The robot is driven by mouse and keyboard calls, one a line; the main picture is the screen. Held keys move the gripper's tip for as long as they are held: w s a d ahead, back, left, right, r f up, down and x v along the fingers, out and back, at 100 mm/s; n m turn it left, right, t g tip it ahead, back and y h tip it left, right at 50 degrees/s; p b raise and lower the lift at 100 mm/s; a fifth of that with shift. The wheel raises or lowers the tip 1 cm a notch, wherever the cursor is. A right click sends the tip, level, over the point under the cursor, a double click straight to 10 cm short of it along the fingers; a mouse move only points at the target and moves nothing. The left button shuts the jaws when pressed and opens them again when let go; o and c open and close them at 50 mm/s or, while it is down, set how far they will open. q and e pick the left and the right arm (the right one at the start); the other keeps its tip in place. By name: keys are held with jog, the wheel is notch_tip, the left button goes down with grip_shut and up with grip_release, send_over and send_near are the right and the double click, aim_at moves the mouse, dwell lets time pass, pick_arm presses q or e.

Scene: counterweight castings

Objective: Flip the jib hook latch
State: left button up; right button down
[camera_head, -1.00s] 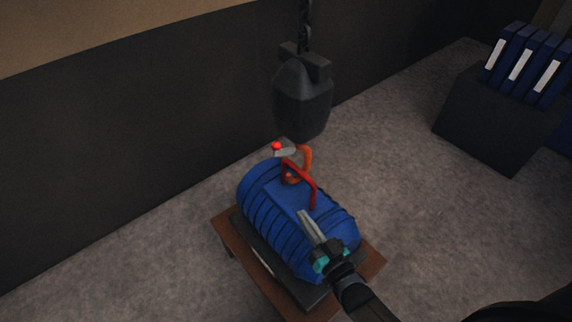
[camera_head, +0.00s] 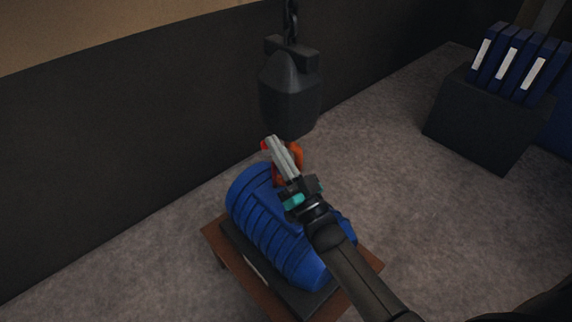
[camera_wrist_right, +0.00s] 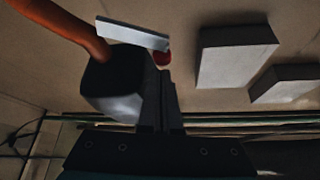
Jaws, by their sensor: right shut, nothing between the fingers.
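The orange jib hook (camera_head: 297,154) hangs under the dark hook block (camera_head: 290,95), partly hidden behind my right gripper. My right gripper (camera_head: 271,141) is shut and empty, its fingertips at the hook's latch. The latch's red knob (camera_head: 264,145) shows just left of the fingers; the rest of the latch is hidden there. In the right wrist view the pale latch plate (camera_wrist_right: 133,33) sticks out from the orange hook (camera_wrist_right: 68,27), with the red knob (camera_wrist_right: 161,57) at its end, just beyond my fingertips (camera_wrist_right: 165,76). I cannot tell whether they touch. My left gripper is not in view.
A ribbed blue casting (camera_head: 262,228) lies on a dark base on a brown stand (camera_head: 222,243) below the hook; its red handle is mostly hidden. A dark box (camera_head: 475,125) holding blue binders (camera_head: 515,62) stands at right. The wall is behind; carpet between is clear.

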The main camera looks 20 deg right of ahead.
jog(key=shift+w+a+r, duration=0.1)
jog(key=shift+w+r, duration=0.1)
jog(key=shift+w, duration=0.1)
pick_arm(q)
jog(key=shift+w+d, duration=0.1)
pick_arm(e)
jog(key=shift+a+f+n, duration=0.1)
jog(key=shift+f+n, duration=0.05)
jog(key=shift+n, duration=0.15)
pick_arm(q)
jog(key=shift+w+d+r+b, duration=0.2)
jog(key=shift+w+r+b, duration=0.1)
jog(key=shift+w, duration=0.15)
pick_arm(e)
jog(key=shift+s+a+f+n+y, duration=0.1)
jog(key=shift+a+n+y, duration=0.05)
jog(key=shift+n+y, duration=0.4)
